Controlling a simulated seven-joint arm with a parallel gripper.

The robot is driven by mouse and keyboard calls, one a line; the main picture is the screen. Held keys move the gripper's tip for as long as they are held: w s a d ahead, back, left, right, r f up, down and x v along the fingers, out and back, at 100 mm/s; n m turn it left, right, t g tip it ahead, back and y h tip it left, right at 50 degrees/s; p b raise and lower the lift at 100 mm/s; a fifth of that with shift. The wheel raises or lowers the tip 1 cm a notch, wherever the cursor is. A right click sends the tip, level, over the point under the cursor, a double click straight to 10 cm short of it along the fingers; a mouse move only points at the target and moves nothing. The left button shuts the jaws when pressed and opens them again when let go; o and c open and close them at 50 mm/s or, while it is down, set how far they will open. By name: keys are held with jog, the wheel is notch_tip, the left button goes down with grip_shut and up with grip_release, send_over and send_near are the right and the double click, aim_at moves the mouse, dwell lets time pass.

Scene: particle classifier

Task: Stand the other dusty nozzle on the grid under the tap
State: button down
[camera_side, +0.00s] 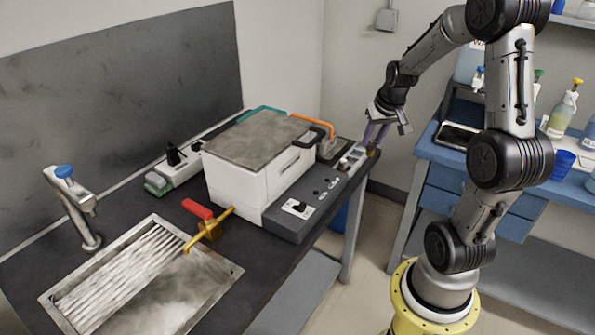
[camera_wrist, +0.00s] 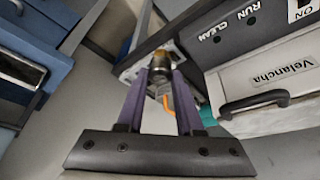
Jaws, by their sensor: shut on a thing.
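My gripper (camera_side: 376,134) is at the far right end of the dark bench, beyond the white machine. Its two purple fingers (camera_wrist: 162,82) are shut on a small brass-and-dark nozzle (camera_wrist: 160,61), which shows between the fingertips in the wrist view. In the side view the nozzle (camera_side: 372,152) is small and partly hidden, next to the machine's end tray. I cannot tell whether it still touches that tray. The tap (camera_side: 73,205), silver with a blue top, stands at the left. The ribbed metal grid (camera_side: 118,272) lies in the sink below and right of it.
The white machine (camera_side: 235,185) with a grey lid and black handle stands between my gripper and the sink. A red-handled yellow valve (camera_side: 207,222) sticks up by the sink's right edge. A blue bench (camera_side: 440,155) with bottles is at right, across a floor gap.

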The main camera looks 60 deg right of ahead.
aim_at(372, 142)
notch_tip(372, 142, up, 12)
jog(key=f, duration=0.1)
jog(key=w+a+n+t+y, duration=0.15)
jog(key=w+a+n, duration=0.45)
jog(key=w+a, duration=1.05)
jog(key=w+a+n+y, duration=0.2)
jog(key=a+n+y, duration=0.35)
jog(key=a, duration=2.85)
notch_tip(372, 142, down, 23)
jog(key=n+h, duration=0.2)
jog(key=shift+g, duration=0.25)
jog(key=w+a, duration=0.2)
jog(key=w, duration=0.3)
jog(key=w+a, duration=0.2)
jog(key=w, duration=0.4)
jog(key=w+a, duration=0.3)
jog(key=w, duration=0.2)
jog(key=shift+w+f, duration=0.25)
jog(key=shift+w, duration=0.1)
jog(key=shift+f, duration=0.25)
jog(key=shift+s+f, duration=0.1)
